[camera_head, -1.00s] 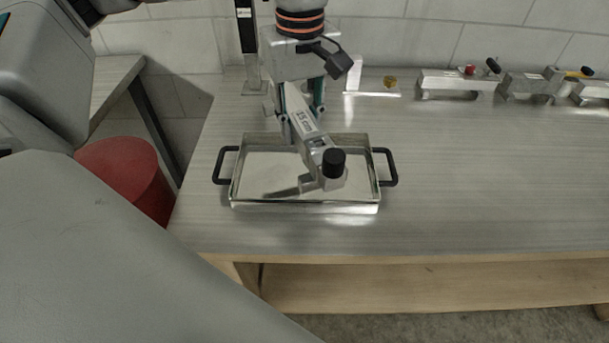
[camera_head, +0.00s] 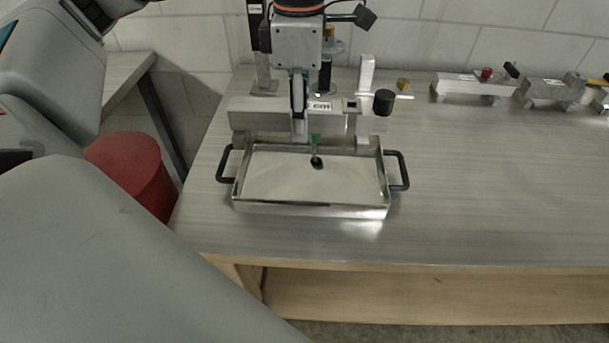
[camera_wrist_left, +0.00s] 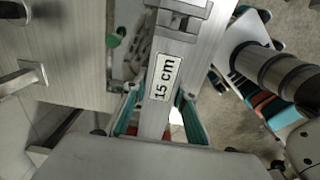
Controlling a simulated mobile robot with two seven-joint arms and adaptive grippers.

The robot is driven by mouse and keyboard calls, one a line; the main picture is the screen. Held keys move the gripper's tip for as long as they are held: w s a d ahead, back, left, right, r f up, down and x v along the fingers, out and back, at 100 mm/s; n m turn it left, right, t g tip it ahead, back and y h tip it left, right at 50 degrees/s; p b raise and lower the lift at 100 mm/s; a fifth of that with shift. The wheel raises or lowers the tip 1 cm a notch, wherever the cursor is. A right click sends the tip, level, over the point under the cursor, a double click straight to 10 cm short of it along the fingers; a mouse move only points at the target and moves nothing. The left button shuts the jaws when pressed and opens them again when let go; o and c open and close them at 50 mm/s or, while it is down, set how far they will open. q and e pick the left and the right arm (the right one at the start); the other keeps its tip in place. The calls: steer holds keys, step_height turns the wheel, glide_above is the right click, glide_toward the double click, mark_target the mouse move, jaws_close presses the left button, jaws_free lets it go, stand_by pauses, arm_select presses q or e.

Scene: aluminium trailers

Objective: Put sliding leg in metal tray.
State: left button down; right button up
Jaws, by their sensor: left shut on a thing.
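The sliding leg (camera_head: 258,118) is a long silver bar with a white "15 cm" label and a black knob at its right end. It lies crosswise at the tray's back edge in the head view. My left gripper (camera_head: 305,118) is shut on it near the middle; the wrist view shows the leg (camera_wrist_left: 153,118) between its teal fingers (camera_wrist_left: 160,98). The metal tray (camera_head: 312,210) is shallow, with black handles on both sides. I cannot tell whether the leg touches the tray. My right gripper is not in view.
A small green-and-black part (camera_head: 316,152) shows over the tray; I cannot tell what it belongs to. Metal fixtures (camera_head: 470,88) stand along the back right of the table. A red bin (camera_head: 128,170) is at the left. The table right of the tray is clear.

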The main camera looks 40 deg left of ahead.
arm_select(q)
step_height(320, 180, down, 9)
steer(key=shift+b, duration=0.65)
steer(key=shift+f+b, duration=0.4)
steer(key=shift+f, duration=2.25)
steer(key=shift+r, duration=0.1)
steer(key=c, duration=1.6)
jaws_free()
steer(key=shift+f, duration=0.2)
steer(key=shift+c, duration=0.2)
steer(key=shift+r, duration=0.1)
